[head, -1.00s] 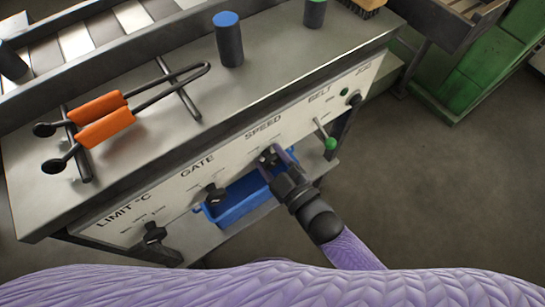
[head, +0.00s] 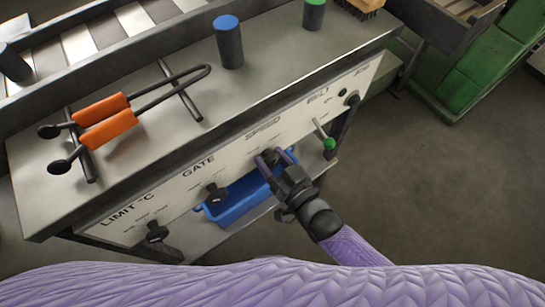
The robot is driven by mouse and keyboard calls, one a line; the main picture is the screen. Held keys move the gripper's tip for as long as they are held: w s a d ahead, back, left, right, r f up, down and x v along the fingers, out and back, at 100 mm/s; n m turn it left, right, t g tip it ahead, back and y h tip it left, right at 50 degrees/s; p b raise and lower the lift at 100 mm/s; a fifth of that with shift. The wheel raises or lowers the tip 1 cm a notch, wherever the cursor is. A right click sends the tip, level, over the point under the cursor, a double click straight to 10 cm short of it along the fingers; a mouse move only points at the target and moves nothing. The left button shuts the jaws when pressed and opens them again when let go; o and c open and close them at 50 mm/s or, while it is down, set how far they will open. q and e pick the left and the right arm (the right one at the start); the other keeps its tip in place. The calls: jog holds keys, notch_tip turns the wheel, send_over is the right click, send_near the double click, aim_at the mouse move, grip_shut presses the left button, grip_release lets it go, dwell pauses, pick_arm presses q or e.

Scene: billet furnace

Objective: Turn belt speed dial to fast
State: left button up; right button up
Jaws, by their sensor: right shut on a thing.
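The belt speed dial (head: 269,156) is a dark knob under the SPEED label on the white front panel (head: 235,158). My right gripper (head: 272,160) is at the panel with its fingers around this dial, shut on it. The fingers and wrist hide most of the dial, so its pointer setting cannot be read. My left gripper is not in view.
The GATE knob (head: 214,191) and LIMIT knob (head: 156,233) sit to the left. A green-tipped lever (head: 328,142) is close on the right. A blue bin (head: 236,202) is below the panel.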

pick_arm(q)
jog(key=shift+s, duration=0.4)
pick_arm(e)
jog(key=shift+f+m, duration=0.1)
jog(key=shift+m, duration=0.9)
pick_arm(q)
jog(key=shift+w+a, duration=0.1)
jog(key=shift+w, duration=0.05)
pick_arm(e)
jog(key=o, duration=1.1)
jog(key=shift+o, duration=0.9)
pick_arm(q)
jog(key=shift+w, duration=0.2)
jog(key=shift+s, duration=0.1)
